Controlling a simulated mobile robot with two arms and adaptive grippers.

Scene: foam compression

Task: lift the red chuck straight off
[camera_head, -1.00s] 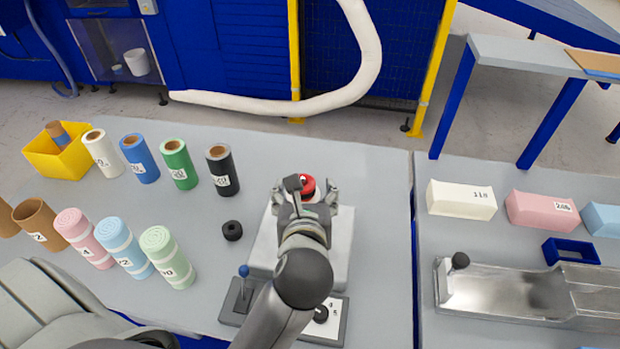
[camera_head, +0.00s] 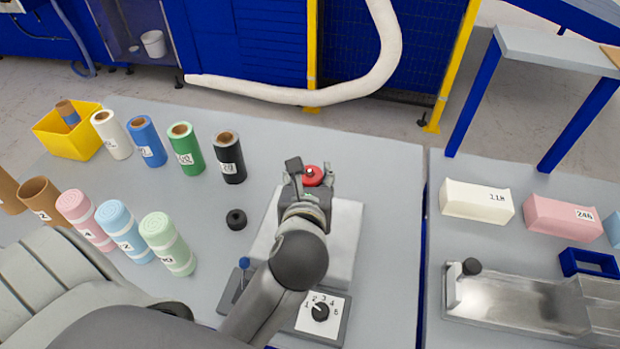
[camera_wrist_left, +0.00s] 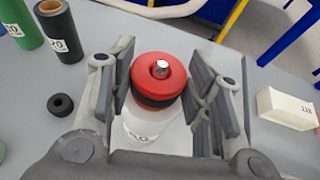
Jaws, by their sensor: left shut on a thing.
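The red chuck (camera_head: 312,175) is a round disc with a silver stud on top and a dark band underneath. My left gripper (camera_head: 311,179) is shut on it, with one finger on each side. In the left wrist view the red chuck (camera_wrist_left: 158,73) sits between the fingers of the left gripper (camera_wrist_left: 160,82). A white labelled cylinder (camera_wrist_left: 152,128) shows directly below the chuck; I cannot tell whether they touch. The pale base plate (camera_head: 343,225) lies under the gripper. My right gripper is not in view.
A dial (camera_head: 320,311) and a blue-knobbed lever (camera_head: 244,264) stand at the near side of the base. A black ring (camera_head: 236,219) and several rolls, including a black one (camera_head: 229,158), are to the left. A white block (camera_head: 475,202) is on the right table.

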